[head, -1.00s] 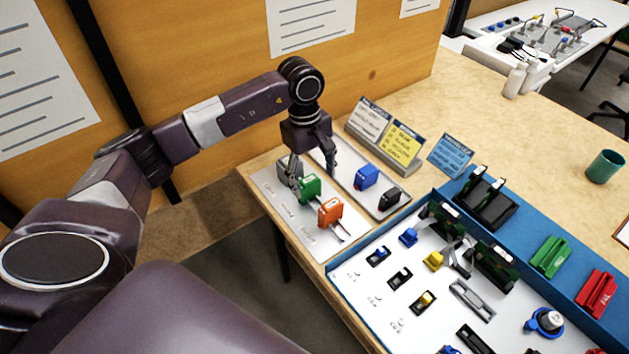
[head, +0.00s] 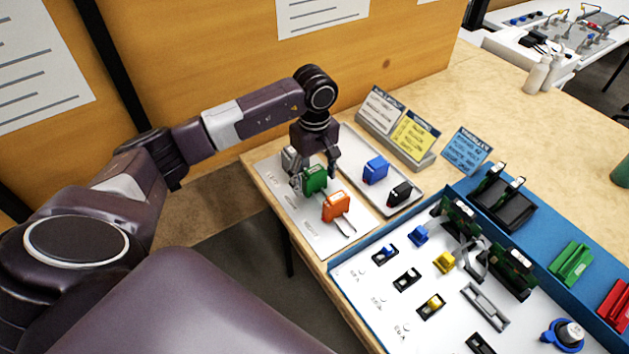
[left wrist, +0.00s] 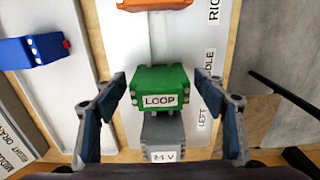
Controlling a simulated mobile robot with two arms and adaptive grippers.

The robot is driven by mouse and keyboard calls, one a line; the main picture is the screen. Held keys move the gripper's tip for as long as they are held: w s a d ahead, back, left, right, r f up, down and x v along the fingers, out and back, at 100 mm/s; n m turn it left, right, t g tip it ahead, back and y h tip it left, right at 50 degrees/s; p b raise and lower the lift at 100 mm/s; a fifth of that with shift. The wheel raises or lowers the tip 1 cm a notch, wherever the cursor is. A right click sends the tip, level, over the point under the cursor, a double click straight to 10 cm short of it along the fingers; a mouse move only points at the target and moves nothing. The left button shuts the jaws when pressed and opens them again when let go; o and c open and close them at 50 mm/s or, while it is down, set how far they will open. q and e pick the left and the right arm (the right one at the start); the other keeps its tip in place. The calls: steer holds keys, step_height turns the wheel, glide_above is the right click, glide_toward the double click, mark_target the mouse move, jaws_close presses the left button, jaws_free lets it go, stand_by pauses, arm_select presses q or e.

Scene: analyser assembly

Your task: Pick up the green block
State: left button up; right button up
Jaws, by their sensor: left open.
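The green block (head: 314,179) stands on the white plate (head: 310,229) between a grey block (head: 290,157) and an orange block (head: 335,206). In the left wrist view the green block (left wrist: 162,86) carries a label reading LOOP and lies between the two fingers, with gaps on both sides. My left gripper (left wrist: 162,92) is open and comes down from above; in the head view its fingers (head: 314,172) are around the green block. The grey block (left wrist: 163,130), labelled 24 V, is close behind the green one. My right gripper is not in view.
A tray (head: 408,206) beside the plate holds a blue block (head: 375,169) and a black block (head: 399,193). Sign stands (head: 397,135) are behind it. A blue-edged board (head: 350,270) with several parts fills the front right. The table's back right is mostly clear.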

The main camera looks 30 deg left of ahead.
mark_target(314, 169)
arm_select(q)
steer(key=c, duration=1.3)
steer(key=shift+r, duration=0.15)
steer(key=shift+c, duration=0.2)
steer(key=shift+w+r, duration=0.1)
steer(key=shift+r, duration=0.35)
step_height(314, 169, up, 19)
steer(key=o, duration=0.6)
steer(key=shift+c, duration=0.2)
steer(key=c, duration=0.5)
